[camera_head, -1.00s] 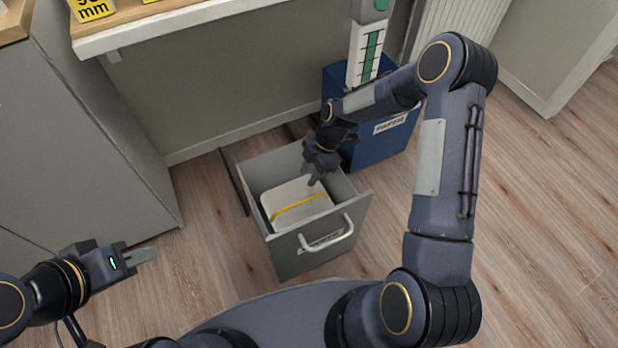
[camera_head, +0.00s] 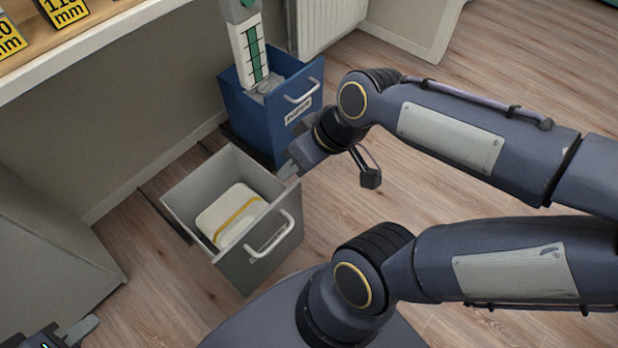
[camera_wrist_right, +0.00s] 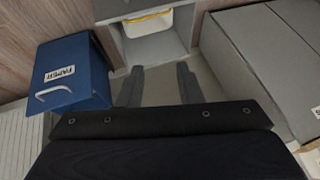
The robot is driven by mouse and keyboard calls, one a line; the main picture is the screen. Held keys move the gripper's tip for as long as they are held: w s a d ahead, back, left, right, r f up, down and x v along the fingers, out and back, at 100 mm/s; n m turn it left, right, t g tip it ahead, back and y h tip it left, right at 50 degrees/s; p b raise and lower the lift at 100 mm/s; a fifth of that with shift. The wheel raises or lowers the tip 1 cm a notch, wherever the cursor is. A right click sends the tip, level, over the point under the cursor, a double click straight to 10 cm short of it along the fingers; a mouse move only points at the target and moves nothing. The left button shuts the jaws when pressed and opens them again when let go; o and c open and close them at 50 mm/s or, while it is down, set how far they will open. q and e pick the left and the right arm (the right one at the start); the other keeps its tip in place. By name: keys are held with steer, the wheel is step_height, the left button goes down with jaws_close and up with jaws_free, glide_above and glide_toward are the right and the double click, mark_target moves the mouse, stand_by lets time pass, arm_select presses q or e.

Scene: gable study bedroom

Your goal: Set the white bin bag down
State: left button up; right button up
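The white bin bag (camera_head: 221,209), with a yellow band across it, lies inside the grey pull-out bin (camera_head: 185,197). In the right wrist view the bag (camera_wrist_right: 147,27) shows at the top, in the grey bin (camera_wrist_right: 172,46), beyond my fingertips. My right gripper (camera_head: 289,169) is beside the grey bin's right rim, apart from the bag. In the right wrist view my right gripper (camera_wrist_right: 159,82) has its two fingers apart with nothing between them. My left gripper (camera_head: 80,331) is at the bottom left corner, mostly cut off; its finger gap cannot be made out.
A blue bin labelled paper (camera_head: 262,128) stands behind the grey bin, with a white and green object (camera_head: 252,52) upright at it. A shelf edge (camera_head: 95,45) with yellow number signs is at upper left. Wooden floor (camera_head: 460,85) is free to the right.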

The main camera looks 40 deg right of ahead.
steer(key=s+m, duration=0.3)
steer(key=s, duration=0.1)
steer(key=shift+a+f+t, duration=0.15)
steer(key=shift+a+t, duration=0.2)
steer(key=shift+t, duration=0.05)
